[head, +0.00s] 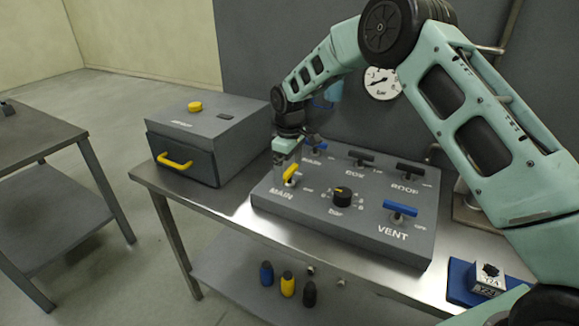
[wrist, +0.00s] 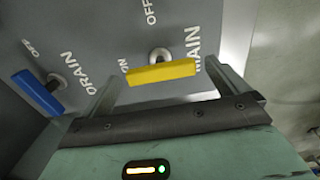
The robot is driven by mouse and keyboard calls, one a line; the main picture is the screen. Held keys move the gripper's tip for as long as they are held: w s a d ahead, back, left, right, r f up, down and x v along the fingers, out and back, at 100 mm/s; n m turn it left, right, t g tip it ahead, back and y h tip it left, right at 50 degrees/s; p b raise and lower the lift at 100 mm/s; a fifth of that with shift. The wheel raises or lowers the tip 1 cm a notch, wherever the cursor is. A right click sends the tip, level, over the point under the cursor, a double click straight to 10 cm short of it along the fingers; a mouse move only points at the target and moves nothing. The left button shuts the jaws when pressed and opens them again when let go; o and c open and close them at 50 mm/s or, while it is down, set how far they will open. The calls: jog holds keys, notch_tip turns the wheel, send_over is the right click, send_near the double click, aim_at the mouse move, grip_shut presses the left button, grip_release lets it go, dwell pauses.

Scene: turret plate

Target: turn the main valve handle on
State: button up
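The yellow main valve handle (head: 291,173) stands at the left front of the grey valve panel (head: 345,225), above the word MAIN. In the wrist view the yellow handle (wrist: 160,73) is a bar on a round metal stem. ON is printed to its left and OFF above it. My gripper (head: 287,170) is down at the handle, coming from above. In the wrist view my gripper (wrist: 165,72) is open, one finger near each end of the bar. A small gap seems to show at each end; I cannot tell whether either finger touches.
A blue drain handle (wrist: 38,92) is close by in the wrist view. The panel also has a black knob (head: 342,196), a blue vent handle (head: 400,208) and two dark handles behind. A grey drawer box (head: 215,135) stands left of the panel on the metal table (head: 200,204).

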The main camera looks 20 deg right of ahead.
aim_at(289, 170)
jog(key=shift+r, duration=0.1)
notch_tip(289, 170, up, 17)
jog(key=b, duration=0.3)
jog(key=shift+r, duration=0.1)
dwell(0.4)
jog(key=s+a+y, duration=0.1)
jog(key=s+a, duration=0.4)
jog(key=s, duration=0.6)
jog(key=s+a, duration=0.6)
jog(key=s, duration=0.5)
jog(key=s+d+f, duration=0.2)
jog(key=s+f, duration=0.1)
jog(key=s, duration=0.7)
jog(key=s+d+f+m, duration=0.1)
jog(key=s+f, duration=0.3)
jog(key=s, duration=0.7)
jog(key=shift+s+d, duration=0.3)
jog(key=shift+d, duration=0.55)
